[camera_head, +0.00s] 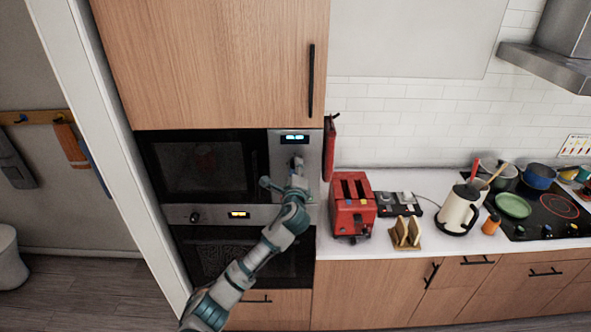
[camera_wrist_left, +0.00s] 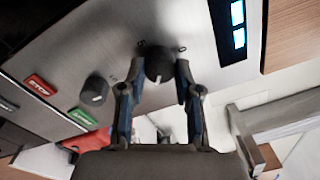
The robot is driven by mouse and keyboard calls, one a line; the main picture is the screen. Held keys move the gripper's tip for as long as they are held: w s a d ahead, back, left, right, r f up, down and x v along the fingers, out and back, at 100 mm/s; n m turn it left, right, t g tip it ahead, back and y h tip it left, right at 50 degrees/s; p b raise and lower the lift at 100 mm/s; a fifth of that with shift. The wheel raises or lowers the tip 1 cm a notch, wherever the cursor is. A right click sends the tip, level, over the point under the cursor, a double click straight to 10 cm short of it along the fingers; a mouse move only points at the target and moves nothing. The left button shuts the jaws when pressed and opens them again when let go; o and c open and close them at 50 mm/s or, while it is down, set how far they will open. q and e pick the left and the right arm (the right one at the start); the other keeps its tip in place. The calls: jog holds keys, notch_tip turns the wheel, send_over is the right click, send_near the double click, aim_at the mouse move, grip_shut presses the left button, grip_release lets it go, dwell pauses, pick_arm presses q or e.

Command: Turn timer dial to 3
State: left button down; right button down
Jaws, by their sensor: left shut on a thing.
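The microwave's steel control panel (camera_head: 279,142) stands in the wall unit, with a lit blue display (camera_head: 294,138) at its top. My left gripper (camera_head: 297,164) reaches up to the panel just below the display. In the left wrist view, my left gripper (camera_wrist_left: 158,82) has its fingers closed around the sides of a dark round dial (camera_wrist_left: 158,64). A white pointer mark shows on the dial's face, toward the bottom of the picture. A second dark dial (camera_wrist_left: 95,90) sits apart from the fingers. My right gripper is out of view.
Red (camera_wrist_left: 39,84) and green (camera_wrist_left: 84,119) buttons sit near the second dial. The oven panel with a yellow display (camera_head: 239,214) is below the microwave. A red toaster (camera_head: 352,207) stands on the counter to the right. A red extinguisher-like object (camera_head: 329,150) hangs beside the unit.

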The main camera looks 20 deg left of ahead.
pick_arm(q)
jog(key=shift+f+m, duration=0.25)
jog(key=shift+m, duration=0.75)
jog(key=shift+f+m, duration=0.25)
jog(key=shift+m, duration=0.75)
jog(key=c, duration=0.8)
grip_release()
jog(key=shift+w+r, duration=0.1)
jog(key=shift+w, duration=0.1)
jog(key=shift+r, duration=0.1)
jog(key=v, duration=1.1)
jog(key=shift+s, duration=0.45)
